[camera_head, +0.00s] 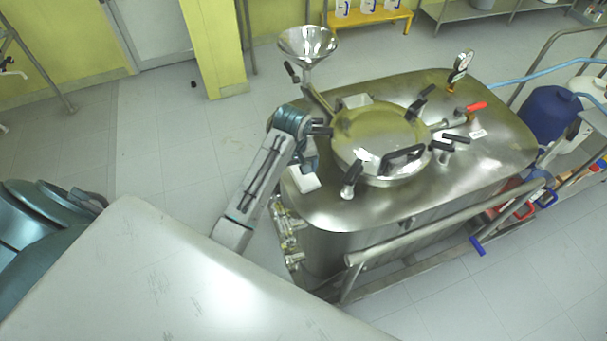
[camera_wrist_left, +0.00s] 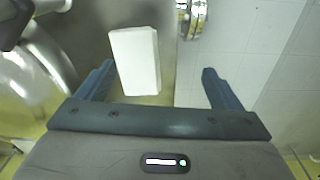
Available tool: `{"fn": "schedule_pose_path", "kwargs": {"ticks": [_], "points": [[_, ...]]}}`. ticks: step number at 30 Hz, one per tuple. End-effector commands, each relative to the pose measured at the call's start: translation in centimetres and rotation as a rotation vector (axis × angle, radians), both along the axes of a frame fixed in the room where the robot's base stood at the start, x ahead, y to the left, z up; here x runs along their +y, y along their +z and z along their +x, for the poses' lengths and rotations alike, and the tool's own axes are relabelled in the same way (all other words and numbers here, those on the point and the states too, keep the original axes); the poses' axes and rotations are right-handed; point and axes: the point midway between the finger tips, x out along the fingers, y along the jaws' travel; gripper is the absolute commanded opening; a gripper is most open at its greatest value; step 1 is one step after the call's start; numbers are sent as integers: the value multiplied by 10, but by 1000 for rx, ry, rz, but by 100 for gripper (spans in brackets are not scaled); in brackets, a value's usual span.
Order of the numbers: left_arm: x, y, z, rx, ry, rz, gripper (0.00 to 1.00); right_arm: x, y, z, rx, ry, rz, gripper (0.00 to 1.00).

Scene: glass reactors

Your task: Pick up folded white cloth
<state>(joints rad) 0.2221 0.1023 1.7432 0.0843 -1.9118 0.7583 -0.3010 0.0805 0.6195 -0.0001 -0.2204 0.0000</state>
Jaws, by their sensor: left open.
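The folded white cloth (camera_head: 304,178) lies on the left edge of the steel reactor top (camera_head: 440,200), beside the round hatch. In the left wrist view the cloth (camera_wrist_left: 135,61) is a white block between and ahead of the two fingertips. My left gripper (camera_head: 311,157) is at the cloth, close to it in the head view. In the left wrist view my left gripper (camera_wrist_left: 157,76) is open, its fingers apart on either side, with no visible contact. Part of the cloth is hidden by the gripper in the head view. My right gripper is not in view.
A round hatch (camera_head: 375,125) with black clamp handles stands right of the cloth. A steel funnel (camera_head: 307,45) rises behind it. Valves (camera_head: 288,235) stick out below the reactor's left edge. A rail (camera_head: 450,235) runs along the front. Floor is clear at left.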

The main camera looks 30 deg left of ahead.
Motion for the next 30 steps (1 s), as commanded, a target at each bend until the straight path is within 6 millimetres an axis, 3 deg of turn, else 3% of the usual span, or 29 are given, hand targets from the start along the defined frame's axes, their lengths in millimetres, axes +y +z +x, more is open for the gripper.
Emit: {"fn": "schedule_pose_path", "kwargs": {"ticks": [1,3,8,22,30], "points": [[0,13,17,9,43,-8,87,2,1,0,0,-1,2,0],[-1,24,30,26,94,-16,87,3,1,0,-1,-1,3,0],[-1,36,45,50,157,-25,87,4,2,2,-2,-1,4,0],[-2,-16,46,54,165,-26,87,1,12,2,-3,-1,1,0],[-2,-47,47,55,165,-26,87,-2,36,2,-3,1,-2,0]]}}
